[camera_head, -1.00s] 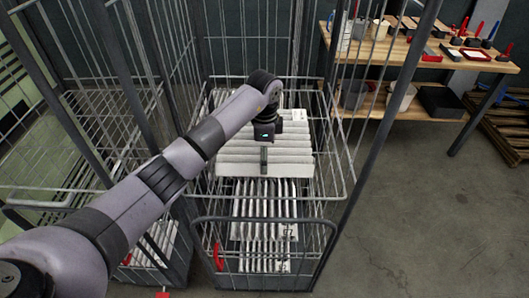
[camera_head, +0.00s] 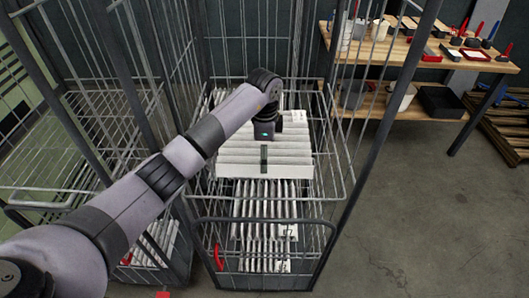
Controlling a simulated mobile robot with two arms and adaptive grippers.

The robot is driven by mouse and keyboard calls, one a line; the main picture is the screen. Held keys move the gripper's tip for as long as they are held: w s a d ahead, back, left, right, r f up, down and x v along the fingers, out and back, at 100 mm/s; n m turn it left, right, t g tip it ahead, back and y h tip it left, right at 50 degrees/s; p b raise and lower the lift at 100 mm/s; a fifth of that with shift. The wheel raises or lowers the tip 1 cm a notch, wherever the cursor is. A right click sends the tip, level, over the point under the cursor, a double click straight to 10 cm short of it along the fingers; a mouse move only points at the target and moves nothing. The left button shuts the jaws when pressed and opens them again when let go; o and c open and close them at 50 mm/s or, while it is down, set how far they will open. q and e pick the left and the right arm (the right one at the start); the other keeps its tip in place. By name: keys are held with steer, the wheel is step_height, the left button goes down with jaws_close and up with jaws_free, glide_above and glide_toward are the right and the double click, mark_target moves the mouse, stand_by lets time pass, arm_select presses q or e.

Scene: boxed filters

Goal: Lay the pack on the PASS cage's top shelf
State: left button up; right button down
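A wire roll cage (camera_head: 347,192) stands in the middle of the head view. Its upper level holds a row of white packs (camera_head: 235,158), one behind another. My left arm reaches in from the left, over the cage's side. My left gripper (camera_head: 264,160) points down at the row, with one dark finger in front of the white front face of the nearest packs. The other finger is hidden, so I cannot tell whether it grips a pack. No PASS label is readable. My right gripper is not in view.
More white packs (camera_head: 265,215) stand upright lower in the cage. A second wire cage (camera_head: 70,185) stands close on the left. A wooden workbench (camera_head: 440,62) with tools and bins is at the back right. The floor (camera_head: 430,220) at right is clear.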

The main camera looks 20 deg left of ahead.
arm_select(q)
steer(key=shift+r+p, duration=1.2)
steer(key=shift+r, duration=0.6)
